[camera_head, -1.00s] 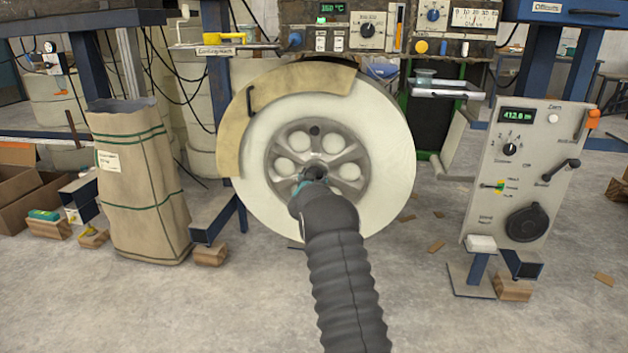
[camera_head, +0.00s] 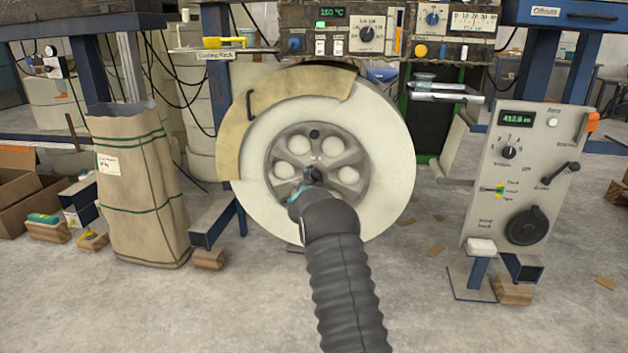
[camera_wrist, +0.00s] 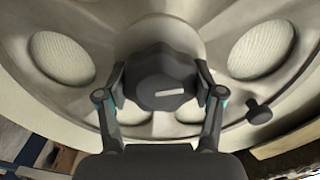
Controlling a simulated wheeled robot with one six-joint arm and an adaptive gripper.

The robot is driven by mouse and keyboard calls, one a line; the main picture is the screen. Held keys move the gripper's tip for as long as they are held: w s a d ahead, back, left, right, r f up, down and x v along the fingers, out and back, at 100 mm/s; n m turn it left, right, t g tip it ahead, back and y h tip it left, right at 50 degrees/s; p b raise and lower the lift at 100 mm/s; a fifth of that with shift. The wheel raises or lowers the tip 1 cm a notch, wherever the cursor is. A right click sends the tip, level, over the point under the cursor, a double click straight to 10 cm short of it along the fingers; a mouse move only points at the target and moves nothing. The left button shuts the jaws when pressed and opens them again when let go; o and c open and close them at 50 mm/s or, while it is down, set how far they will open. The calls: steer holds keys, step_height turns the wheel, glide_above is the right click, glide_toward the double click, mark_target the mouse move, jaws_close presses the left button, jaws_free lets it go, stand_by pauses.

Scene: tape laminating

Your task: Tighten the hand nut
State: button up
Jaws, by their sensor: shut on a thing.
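The hand nut (camera_wrist: 160,80) is a dark lobed knob with a pale bar mark on its face. It sits at the hub of the grey spoked wheel (camera_wrist: 205,25). In the wrist view my gripper (camera_wrist: 161,88) has one finger on each side of the nut and is shut on it. In the head view my gripper (camera_head: 303,188) is at the hub, and my wrist covers part of it. The nut (camera_head: 315,175) shows only as a small dark part there. The wheel carries a large white roll (camera_head: 390,160).
A tan curved guard (camera_head: 232,130) covers the roll's upper left. A small dark knob (camera_wrist: 259,111) sticks out from the wheel, right of the nut. A control panel (camera_head: 520,180) stands at right, a tall paper sack (camera_head: 140,190) at left. Open floor lies in front.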

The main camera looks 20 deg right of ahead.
steer(key=m, duration=0.3)
steer(key=shift+m, duration=2.2)
steer(key=o, duration=1.2)
steer(key=shift+c, duration=0.2)
steer(key=shift+s+a, duration=0.1)
steer(key=v, duration=1.2)
steer(key=shift+f, duration=0.1)
